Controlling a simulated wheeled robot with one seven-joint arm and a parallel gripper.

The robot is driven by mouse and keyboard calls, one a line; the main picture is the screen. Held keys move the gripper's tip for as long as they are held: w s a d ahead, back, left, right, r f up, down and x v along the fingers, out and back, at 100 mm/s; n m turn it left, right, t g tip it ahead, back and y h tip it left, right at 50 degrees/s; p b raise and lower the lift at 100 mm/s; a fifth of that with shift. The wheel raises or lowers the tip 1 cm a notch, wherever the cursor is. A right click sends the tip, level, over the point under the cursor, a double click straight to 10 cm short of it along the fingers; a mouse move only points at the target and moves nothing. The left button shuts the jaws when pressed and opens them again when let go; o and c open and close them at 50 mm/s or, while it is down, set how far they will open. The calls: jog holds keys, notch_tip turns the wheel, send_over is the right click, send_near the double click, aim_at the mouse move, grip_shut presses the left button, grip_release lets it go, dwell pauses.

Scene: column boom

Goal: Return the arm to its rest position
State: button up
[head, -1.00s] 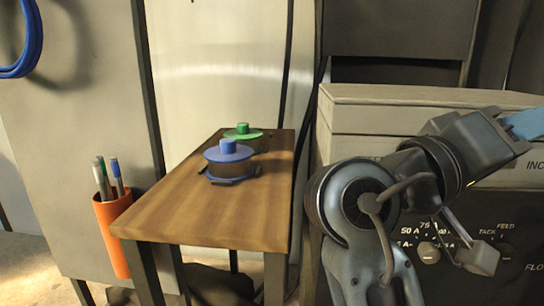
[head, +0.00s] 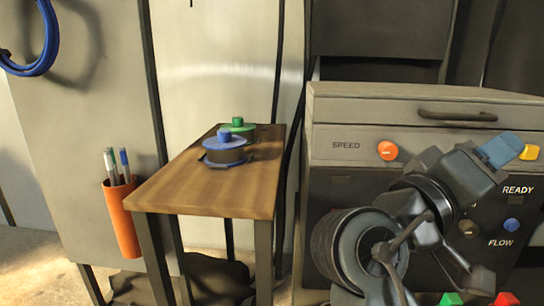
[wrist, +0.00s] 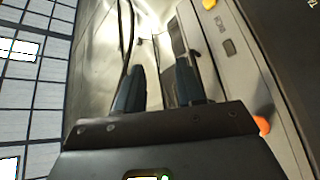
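My arm (head: 365,250) is folded at the lower right of the head view, in front of the machine panel. In the wrist view my gripper (wrist: 160,88) shows its two dark fingers spread apart with nothing between them. The fingers point toward a pale, shiny wall, with the panel to their right. I cannot clearly make out the fingertips in the head view.
The machine (head: 345,115) stands behind my arm, with an orange SPEED knob (head: 388,150) and a handle (head: 457,116). A wooden table (head: 190,190) at its left bears a blue-lidded thing (head: 225,148) and a green-lidded thing (head: 240,127). An orange pen cup (head: 121,220) hangs further left.

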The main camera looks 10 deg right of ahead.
notch_tip(320, 180, down, 18)
jog(key=w+a+n+t+y, duration=0.1)
jog(key=a+n+t+y, duration=0.1)
jog(key=n+t+y, duration=0.75)
jog(key=s+a+f+n+y, duration=0.1)
jog(key=s+a+f+y, duration=0.25)
jog(key=s+f, duration=0.3)
jog(key=s+a+f+n+y, duration=0.1)
jog(key=s+a+f+y, duration=0.2)
jog(key=s+f+y, duration=0.3)
jog(key=s+a+r+m+y, duration=0.1)
jog(key=s+m, duration=0.3)
jog(key=s, duration=0.5)
jog(key=s+a+r+m+y, duration=0.15)
jog(key=s+m, duration=0.25)
jog(key=s, duration=0.5)
notch_tip(320, 180, up, 19)
jog(key=p, duration=1.9)
jog(key=shift+w+d+f+n+t+h, duration=0.15)
jog(key=shift+d+n+t+h, duration=0.05)
jog(key=shift+n+t+h, duration=0.2)
